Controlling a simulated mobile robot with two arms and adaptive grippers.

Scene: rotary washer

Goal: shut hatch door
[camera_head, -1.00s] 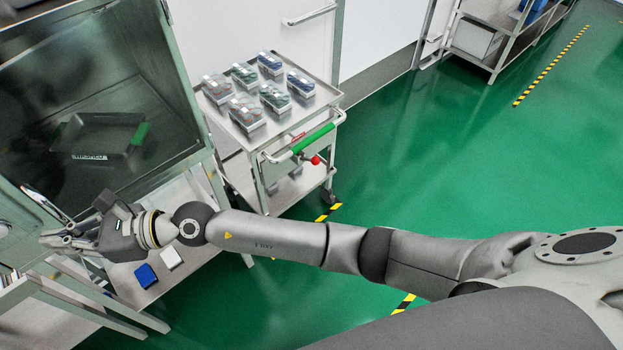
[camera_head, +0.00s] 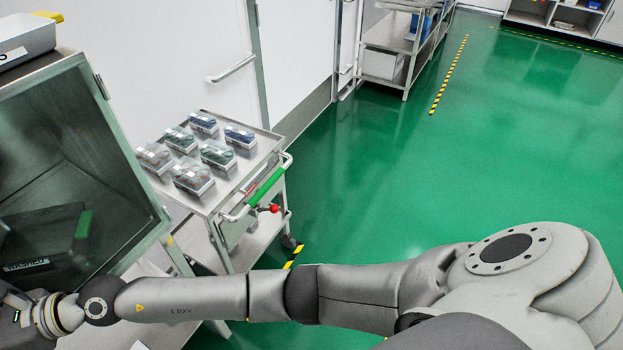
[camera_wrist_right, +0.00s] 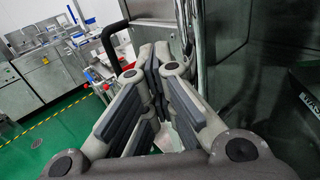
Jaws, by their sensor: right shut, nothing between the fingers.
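The hatch door (camera_head: 75,150), a dark glass pane in a pale metal frame, fills the left of the head view. Its left part is cut off by the picture edge, and I cannot tell whether it is fully closed. A dark bin (camera_head: 45,242) with a white label and a green part shows through the glass. My right arm reaches left below the pane, with the gripper largely outside the head view. In the right wrist view my right gripper (camera_wrist_right: 160,62) is shut and empty, close beside a vertical metal bar (camera_wrist_right: 201,45) and dark glass (camera_wrist_right: 260,65). My left gripper is not in view.
A steel trolley (camera_head: 158,186) with several boxed items on top stands right of the hatch, its green handle (camera_head: 268,187) facing the floor. A white tray (camera_head: 25,38) sits on top of the cabinet. A shelf rack (camera_head: 388,45) stands further back. The green floor (camera_head: 430,165) is clear.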

